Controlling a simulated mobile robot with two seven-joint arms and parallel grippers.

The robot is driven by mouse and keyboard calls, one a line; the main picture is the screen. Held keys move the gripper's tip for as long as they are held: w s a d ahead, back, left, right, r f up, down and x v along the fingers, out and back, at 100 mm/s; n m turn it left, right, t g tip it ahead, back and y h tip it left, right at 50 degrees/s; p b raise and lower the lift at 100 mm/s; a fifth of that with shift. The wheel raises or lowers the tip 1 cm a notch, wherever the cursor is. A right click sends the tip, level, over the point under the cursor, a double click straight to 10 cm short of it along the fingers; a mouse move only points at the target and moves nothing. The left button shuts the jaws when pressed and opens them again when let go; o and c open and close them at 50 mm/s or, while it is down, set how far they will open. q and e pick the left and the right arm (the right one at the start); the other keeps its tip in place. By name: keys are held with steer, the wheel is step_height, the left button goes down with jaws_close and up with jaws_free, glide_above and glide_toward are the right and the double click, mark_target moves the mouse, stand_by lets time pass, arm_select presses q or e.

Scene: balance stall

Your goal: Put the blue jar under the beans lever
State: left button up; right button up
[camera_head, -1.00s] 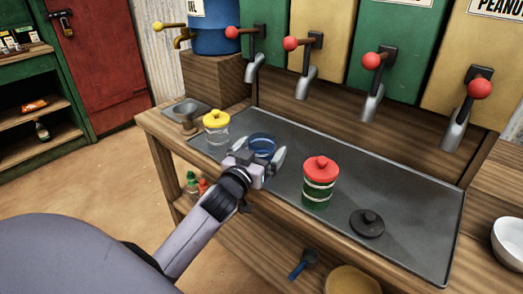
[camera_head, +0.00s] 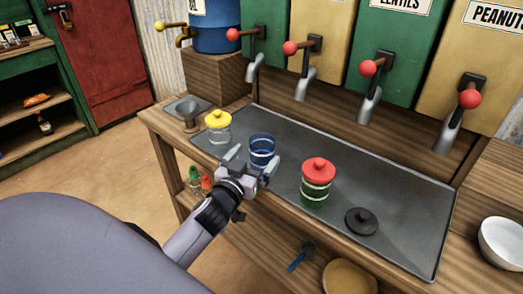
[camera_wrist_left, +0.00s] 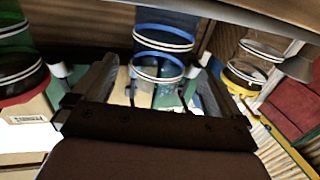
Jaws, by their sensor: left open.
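The blue jar (camera_head: 262,148) stands upright and open-topped near the front left of the grey tray, forward of the spouts. It also shows in the left wrist view (camera_wrist_left: 158,66), between my open fingers. My left gripper (camera_head: 255,162) is open at the near side of the jar; whether a finger touches it I cannot tell. Red-knobbed levers stand on several dispensers: far-left green (camera_head: 233,35), yellow (camera_head: 291,48), green marked lentils (camera_head: 368,68) and yellow marked peanuts (camera_head: 470,99). No beans label is readable. My right gripper is out of view.
A yellow-lidded clear jar (camera_head: 218,130) stands left of the blue jar. A red-lidded green jar (camera_head: 316,190) stands to its right, with a black lid (camera_head: 362,221) beyond. A white bowl (camera_head: 502,243) sits at far right. The tray's back strip (camera_head: 345,150) is clear.

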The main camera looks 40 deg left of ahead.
mark_target(265, 137)
arm_select(q)
steer(key=shift+w+a+r+p, duration=0.1)
steer(key=shift+w+a, duration=0.05)
steer(key=shift+w, duration=0.9)
steer(key=shift+w+a+r+p, duration=0.1)
steer(key=shift+w+a+r, duration=0.05)
steer(key=shift+w, duration=0.9)
steer(key=shift+w+a+r+p, duration=0.1)
steer(key=shift+w+a, duration=0.05)
steer(key=shift+w, duration=0.9)
steer(key=c, duration=1.3)
steer(key=shift+o, duration=0.2)
steer(key=shift+r, duration=0.5)
step_height(265, 137, up, 19)
steer(key=p, duration=0.4)
steer(key=s+d+f+m+h, duration=0.2)
steer(key=s+d+f+h, duration=0.1)
steer(key=s+d+f, duration=0.9)
steer(key=shift+s+d+f, duration=0.2)
steer(key=shift+s+d, duration=0.55)
steer(key=shift+s, duration=0.75)
